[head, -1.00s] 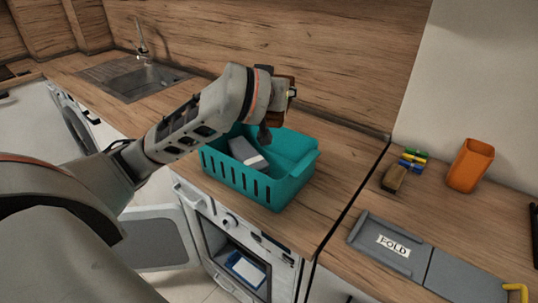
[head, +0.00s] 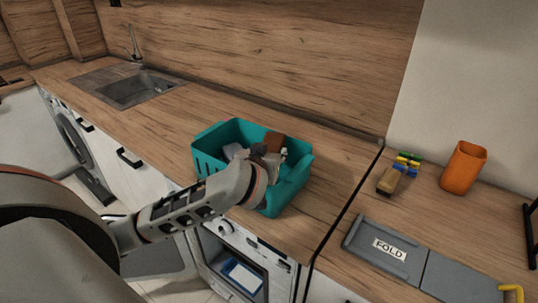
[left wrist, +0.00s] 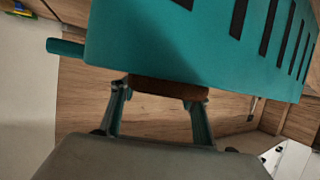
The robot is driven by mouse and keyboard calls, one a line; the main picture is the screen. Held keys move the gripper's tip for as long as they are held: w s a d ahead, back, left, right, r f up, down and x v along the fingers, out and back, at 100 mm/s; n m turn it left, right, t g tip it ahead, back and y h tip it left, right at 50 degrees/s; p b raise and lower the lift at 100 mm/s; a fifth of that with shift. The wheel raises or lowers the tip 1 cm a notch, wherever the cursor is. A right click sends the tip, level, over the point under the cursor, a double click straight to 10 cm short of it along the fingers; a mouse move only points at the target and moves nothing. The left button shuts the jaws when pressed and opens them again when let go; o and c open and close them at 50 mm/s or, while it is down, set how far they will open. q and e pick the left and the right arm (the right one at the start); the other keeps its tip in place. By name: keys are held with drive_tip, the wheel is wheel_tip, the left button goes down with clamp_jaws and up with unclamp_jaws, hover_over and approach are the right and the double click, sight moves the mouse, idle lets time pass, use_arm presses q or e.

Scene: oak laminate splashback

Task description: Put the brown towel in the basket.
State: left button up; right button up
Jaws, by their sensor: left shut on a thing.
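The teal basket (head: 209,168) stands on the wooden counter, with a grey cloth-like thing (head: 233,151) inside. My left gripper (head: 271,152) is over the basket's right part, partly hidden behind my own wrist. It is shut on the brown towel (head: 274,141), a small brown patch at the level of the basket's opening. In the left wrist view the towel (left wrist: 168,89) lies between the two fingertips, with the basket's slotted teal wall (left wrist: 190,40) close beyond it. I cannot tell whether the towel touches the basket. My right gripper is not in view.
A grey folding board (head: 430,264) marked FOLD lies on the right counter. An orange cup (head: 463,168), a brown brush-like thing (head: 389,180) and small coloured pieces (head: 408,160) are behind it. The sink (head: 138,88) is at the far left. An open appliance (head: 240,268) is below the basket.

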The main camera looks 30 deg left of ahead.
use_arm(q)
drive_tip(key=shift+f, duration=0.4)
drive_tip(key=shift+f, duration=0.4)
drive_tip(key=shift+f, duration=0.15)
drive_tip(key=o, duration=1.2)
drive_tip(key=shift+o, duration=0.2)
